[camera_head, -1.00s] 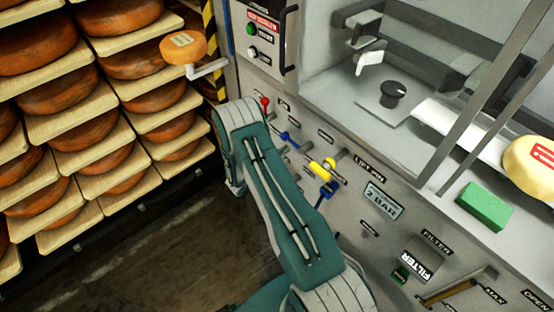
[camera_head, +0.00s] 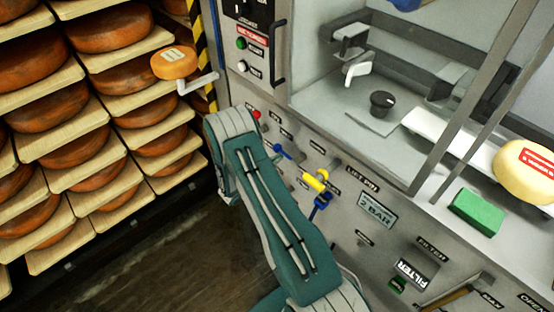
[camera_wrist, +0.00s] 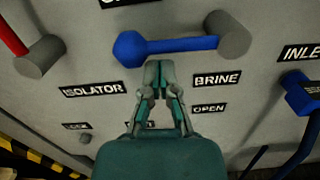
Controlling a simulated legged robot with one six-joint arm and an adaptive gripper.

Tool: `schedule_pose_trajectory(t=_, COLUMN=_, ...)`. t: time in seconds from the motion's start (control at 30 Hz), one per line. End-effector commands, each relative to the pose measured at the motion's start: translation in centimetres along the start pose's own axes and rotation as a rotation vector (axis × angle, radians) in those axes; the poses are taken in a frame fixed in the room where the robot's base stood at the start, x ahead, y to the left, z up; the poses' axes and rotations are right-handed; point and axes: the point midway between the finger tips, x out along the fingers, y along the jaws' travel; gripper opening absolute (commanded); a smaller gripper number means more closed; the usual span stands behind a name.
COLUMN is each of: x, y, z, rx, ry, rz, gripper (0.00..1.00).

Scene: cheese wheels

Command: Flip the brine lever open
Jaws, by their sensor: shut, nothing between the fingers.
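The brine lever (camera_wrist: 170,47) is a blue bar lying nearly level in the wrist view. Its round knob is at the left end and its grey pivot at the right, above the BRINE label (camera_wrist: 217,80). It also shows small in the head view (camera_head: 283,151). My gripper (camera_wrist: 158,68) is shut and empty, its fingertips just below the middle of the bar, close to it. I cannot tell whether they touch. An OPEN label (camera_wrist: 209,109) sits under BRINE. My arm hides most of the gripper in the head view.
A red lever (camera_wrist: 14,36) on a grey pivot is at the left, by the ISOLATOR label (camera_wrist: 93,89). Another blue lever (camera_wrist: 302,96) is at the right by an INLET-type label. A yellow handle (camera_head: 314,182) and a cheese rack (camera_head: 90,130) stand nearby.

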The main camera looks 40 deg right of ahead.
Motion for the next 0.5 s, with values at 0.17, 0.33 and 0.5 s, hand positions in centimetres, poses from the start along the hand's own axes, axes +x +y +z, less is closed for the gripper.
schedule_pose_trajectory(t=0.17, x=0.0, y=0.1, z=0.2, rx=0.029, ry=-0.001, rz=-0.001, gripper=0.0)
schedule_pose_trajectory(t=0.33, x=0.0, y=0.2, z=0.6, rx=0.084, ry=-0.001, rz=-0.004, gripper=0.0)
schedule_pose_trajectory(t=0.5, x=0.1, y=0.4, z=1.3, rx=0.186, ry=-0.001, rz=-0.009, gripper=0.0)
